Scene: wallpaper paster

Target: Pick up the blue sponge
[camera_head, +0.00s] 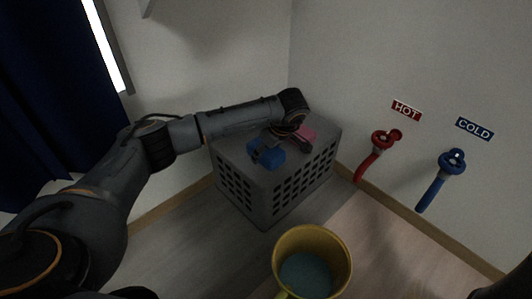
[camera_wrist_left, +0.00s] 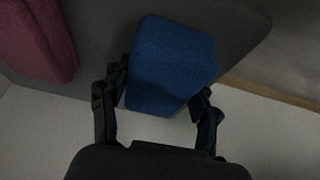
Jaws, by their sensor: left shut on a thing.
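The blue sponge (camera_head: 268,153) is at the near left part of the top of a grey crate in the head view. My left gripper (camera_head: 276,140) reaches over the crate from the left and is shut on the sponge. In the left wrist view the blue sponge (camera_wrist_left: 172,66) sits between the two fingers of the left gripper (camera_wrist_left: 158,98), with a finger at each side. I cannot tell whether the sponge still touches the crate top. My right gripper is not clearly in view.
A pink sponge (camera_head: 307,133) lies on the grey crate (camera_head: 262,194), and it shows in the left wrist view (camera_wrist_left: 38,40). A yellow bucket (camera_head: 335,242) stands in front. Red (camera_head: 370,163) and blue (camera_head: 431,192) taps stick out from the right wall.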

